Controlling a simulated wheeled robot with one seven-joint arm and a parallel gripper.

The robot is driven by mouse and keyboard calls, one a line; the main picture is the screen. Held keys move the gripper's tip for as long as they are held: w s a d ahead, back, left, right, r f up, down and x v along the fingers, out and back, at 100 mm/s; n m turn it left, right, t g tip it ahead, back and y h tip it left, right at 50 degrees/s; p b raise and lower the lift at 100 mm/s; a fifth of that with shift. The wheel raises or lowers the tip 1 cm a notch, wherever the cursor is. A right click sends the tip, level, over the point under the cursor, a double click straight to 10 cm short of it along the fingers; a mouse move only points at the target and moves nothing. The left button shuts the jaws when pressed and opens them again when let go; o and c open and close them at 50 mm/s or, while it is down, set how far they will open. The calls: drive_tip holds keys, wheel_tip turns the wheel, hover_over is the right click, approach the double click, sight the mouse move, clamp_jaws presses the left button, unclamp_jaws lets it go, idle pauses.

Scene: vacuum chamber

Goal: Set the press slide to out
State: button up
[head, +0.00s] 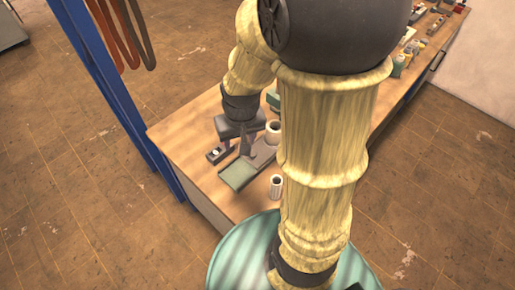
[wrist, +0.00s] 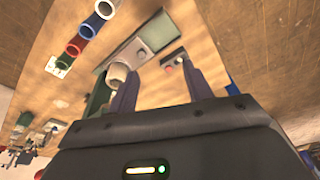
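My gripper (head: 236,147) points down over the near left end of the workbench. In the wrist view its two dark fingers (wrist: 158,88) stand apart with nothing between them. A low grey-green fixture (head: 238,174) with a flat plate lies just right of the fingers; it also shows in the wrist view (wrist: 131,51). A small dark block with a pale round knob (head: 215,154) sits left of the fingers, and in the wrist view it is beyond the fingertips (wrist: 173,58). I cannot tell for certain which part is the press slide or how it is set.
A pale hollow cylinder (head: 276,186) stands at the bench's front edge, another (head: 272,131) behind the fixture. The wrist view shows red (wrist: 75,47) and blue (wrist: 88,28) cylinders. A blue post (head: 120,85) rises beside the bench (head: 180,140). My arm hides the bench's middle.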

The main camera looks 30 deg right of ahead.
drive_tip(key=w+d+f+m+g, duration=0.2)
drive_tip(key=w+d+f+m, duration=0.2)
drive_tip(key=w+d+f, duration=0.3)
drive_tip(key=w+d, duration=0.1)
drive_tip(key=w, duration=0.2)
drive_tip(key=shift+w+d+b, duration=0.2)
drive_tip(key=shift+w+b, duration=0.05)
drive_tip(key=shift+b, duration=0.05)
drive_tip(key=p, duration=0.4)
approach(253, 153)
wheel_tip(253, 153, down, 9)
drive_tip(key=shift+w+r, duration=0.2)
drive_tip(key=shift+a, duration=0.1)
clamp_jaws()
